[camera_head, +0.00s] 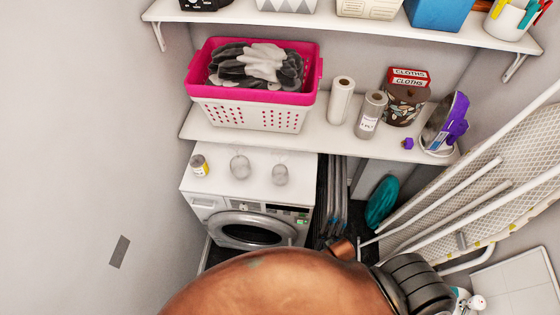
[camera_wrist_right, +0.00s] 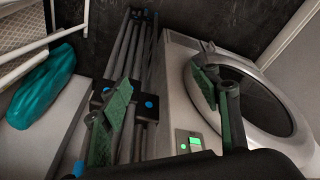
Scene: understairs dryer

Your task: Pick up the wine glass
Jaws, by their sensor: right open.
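Two clear glass items stand on the white top of the dryer (camera_head: 220,204) in the head view: a left one (camera_head: 240,166) and a right one (camera_head: 280,174). They are faint, and I cannot tell which is the wine glass. No glass shows in the right wrist view. My right gripper (camera_wrist_right: 162,90) is open and empty between its green-padded fingers. It is in front of the grey poles and the dryer's front, beside the round door (camera_wrist_right: 262,105). In the head view my copper-coloured arm fills the bottom and my right gripper's fingers are hidden. My left gripper is not in view.
A small yellow-labelled jar (camera_head: 199,165) stands left of the glasses. A shelf (camera_head: 300,134) with a pink-rimmed basket (camera_head: 250,116) is above and behind. Grey poles (camera_wrist_right: 128,60) and a teal item (camera_wrist_right: 42,88) stand beside the dryer; an ironing board (camera_head: 500,185) leans at right.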

